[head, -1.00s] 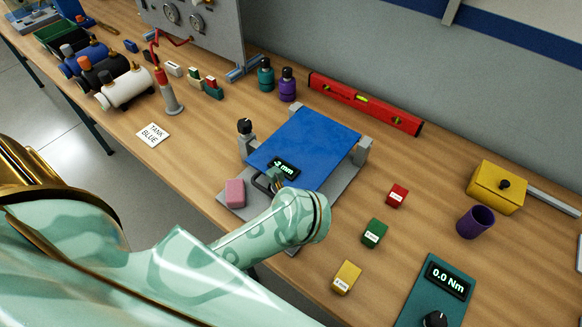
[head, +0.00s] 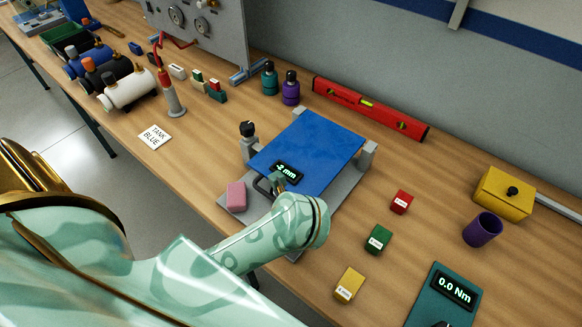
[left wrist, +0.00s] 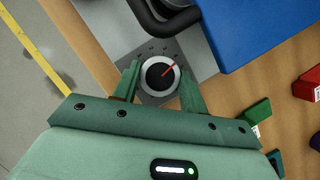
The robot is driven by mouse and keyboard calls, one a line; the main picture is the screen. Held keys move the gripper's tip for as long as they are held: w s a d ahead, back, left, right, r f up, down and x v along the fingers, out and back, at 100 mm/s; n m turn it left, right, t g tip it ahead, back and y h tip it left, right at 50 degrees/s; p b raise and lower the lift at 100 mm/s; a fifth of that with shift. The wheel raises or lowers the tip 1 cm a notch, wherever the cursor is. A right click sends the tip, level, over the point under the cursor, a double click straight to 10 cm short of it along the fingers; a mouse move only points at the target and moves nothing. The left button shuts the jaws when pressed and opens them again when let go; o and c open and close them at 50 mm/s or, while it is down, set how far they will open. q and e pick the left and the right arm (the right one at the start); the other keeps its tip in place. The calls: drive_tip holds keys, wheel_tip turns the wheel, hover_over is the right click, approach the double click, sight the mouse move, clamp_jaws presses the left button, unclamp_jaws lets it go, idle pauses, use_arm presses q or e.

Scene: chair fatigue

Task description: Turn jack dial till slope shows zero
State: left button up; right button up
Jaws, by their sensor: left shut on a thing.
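The jack dial (left wrist: 161,78) is a round black knob with a pale rim and a red pointer aimed up and right, on a grey plate with marks. My left gripper (left wrist: 160,72) has a green finger on each side of it and is shut on it. In the head view my wrist hides the dial. The blue plate (head: 318,148) rests above the jack's grey base (head: 232,200). Its slope display (head: 286,172) reads -2 mm. My right gripper is not in view.
A black curved handle (left wrist: 160,22) is just beyond the dial. A pink block (head: 236,196) sits left of my wrist. Red (head: 401,202), green (head: 378,240) and yellow (head: 348,285) blocks lie to the right. A red level (head: 370,108) lies behind the blue plate.

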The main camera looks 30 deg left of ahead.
use_arm(q)
drive_tip(key=m+b, duration=0.1)
drive_tip(key=m, duration=0.1)
drive_tip(key=shift+s+f+m+t+h, duration=0.1)
drive_tip(key=shift+m+t+h, duration=0.2)
drive_tip(key=shift+h, duration=0.1)
drive_tip(key=m+h+b, duration=0.1)
drive_tip(key=m, duration=0.1)
drive_tip(key=shift+a+m, duration=0.1)
drive_tip(key=shift+m, duration=0.2)
drive_tip(key=m+h, duration=0.1)
drive_tip(key=m, duration=0.2)
drive_tip(key=shift+a+t, duration=0.1)
drive_tip(key=shift+t, duration=0.2)
drive_tip(key=shift+m+h, duration=0.6)
drive_tip(key=shift+m, duration=1)
drive_tip(key=o, duration=1)
